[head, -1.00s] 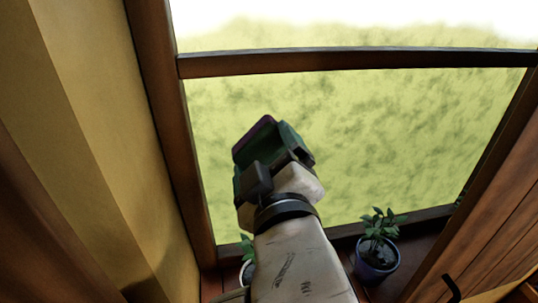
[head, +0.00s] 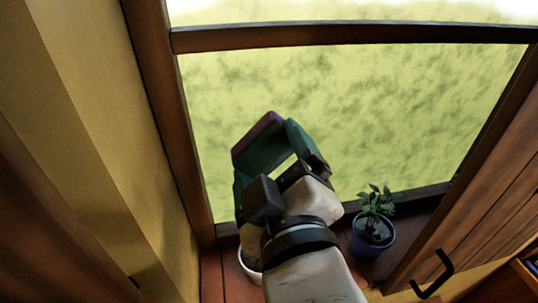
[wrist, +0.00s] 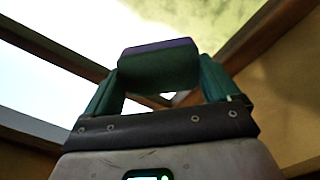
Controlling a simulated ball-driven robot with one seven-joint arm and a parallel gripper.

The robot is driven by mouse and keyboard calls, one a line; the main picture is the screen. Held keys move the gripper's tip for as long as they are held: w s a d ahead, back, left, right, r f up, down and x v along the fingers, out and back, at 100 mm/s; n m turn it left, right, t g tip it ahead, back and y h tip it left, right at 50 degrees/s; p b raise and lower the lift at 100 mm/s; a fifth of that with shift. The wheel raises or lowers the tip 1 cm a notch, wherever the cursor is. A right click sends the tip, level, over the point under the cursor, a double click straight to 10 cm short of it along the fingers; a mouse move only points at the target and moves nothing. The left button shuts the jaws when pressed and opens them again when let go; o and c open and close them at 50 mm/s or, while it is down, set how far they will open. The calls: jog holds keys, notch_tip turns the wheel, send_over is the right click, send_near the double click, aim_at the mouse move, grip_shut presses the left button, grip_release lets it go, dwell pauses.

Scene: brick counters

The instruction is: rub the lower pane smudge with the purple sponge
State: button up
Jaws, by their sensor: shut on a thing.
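My gripper (head: 268,150) is shut on the purple sponge (head: 262,127), which has a purple face and a dark green body. In the wrist view the sponge (wrist: 158,64) sits between the two green fingers, purple edge outward. In the head view my gripper is in front of the lower window pane (head: 400,115), toward its left side. I cannot tell whether the sponge touches the glass. No distinct smudge stands out on the lower pane; the view through it is mottled green, and my gripper hides part of it.
A dark wooden crossbar (head: 350,33) tops the lower pane. A blue potted plant (head: 373,235) stands on the sill at right. A white pot (head: 250,265) is partly hidden behind my arm. A wooden door with a black handle (head: 432,275) is at lower right, a yellow wall (head: 120,150) at left.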

jog(key=shift+s, duration=0.1)
jog(key=shift+v, duration=1.4)
